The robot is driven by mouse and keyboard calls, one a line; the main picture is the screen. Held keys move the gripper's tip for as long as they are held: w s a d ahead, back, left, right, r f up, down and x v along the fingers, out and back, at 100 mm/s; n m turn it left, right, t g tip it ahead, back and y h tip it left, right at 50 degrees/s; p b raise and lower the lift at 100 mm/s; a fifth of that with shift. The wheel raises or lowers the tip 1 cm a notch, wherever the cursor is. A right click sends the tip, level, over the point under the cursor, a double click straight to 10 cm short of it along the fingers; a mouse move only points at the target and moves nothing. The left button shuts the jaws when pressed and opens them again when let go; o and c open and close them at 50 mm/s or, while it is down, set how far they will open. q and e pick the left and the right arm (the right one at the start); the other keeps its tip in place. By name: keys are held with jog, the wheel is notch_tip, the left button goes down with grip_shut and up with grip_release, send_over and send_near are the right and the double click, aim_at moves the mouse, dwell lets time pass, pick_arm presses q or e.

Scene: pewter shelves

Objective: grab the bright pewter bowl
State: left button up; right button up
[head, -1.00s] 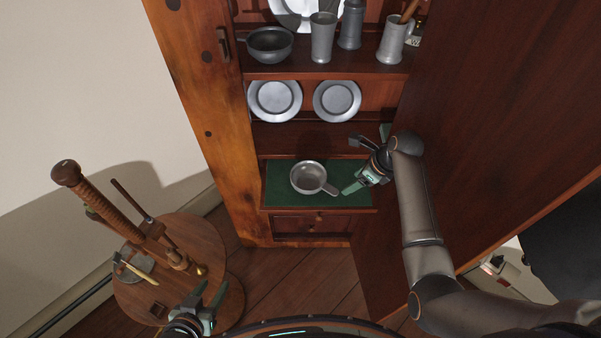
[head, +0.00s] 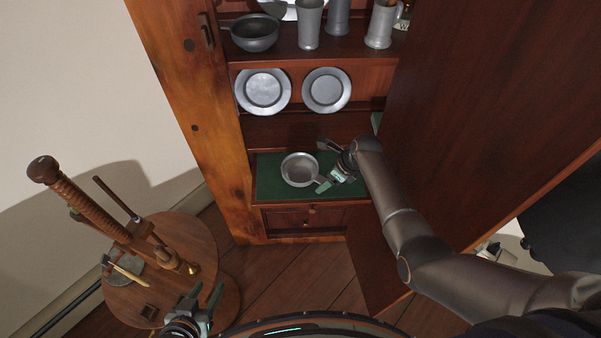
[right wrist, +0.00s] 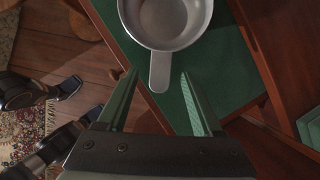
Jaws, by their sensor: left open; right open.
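The bright pewter bowl (head: 299,169) is shallow and round with a short flat handle. It sits upright on the green-lined lower shelf (head: 268,186) of the cupboard. It also shows in the right wrist view (right wrist: 172,38), with its handle (right wrist: 160,72) pointing at my right gripper. My right gripper (head: 325,166) is open at the bowl's handle side. In the right wrist view, the handle's end lies between the spread fingertips (right wrist: 158,77); I cannot tell whether they touch it. My left gripper (head: 208,290) is open and empty, low in the head view, near the round wooden stand.
A darker bowl (head: 254,32) and several tankards stand on the upper shelf (head: 300,52). Two plates (head: 263,91) (head: 327,91) lean on the middle shelf. The cupboard door (head: 470,110) stands open on the right. A round wooden stand (head: 190,240) with a screw post is at left.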

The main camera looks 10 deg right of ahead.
jog(key=shift+b+x, duration=0.3)
jog(key=shift+x, duration=0.7)
grip_shut()
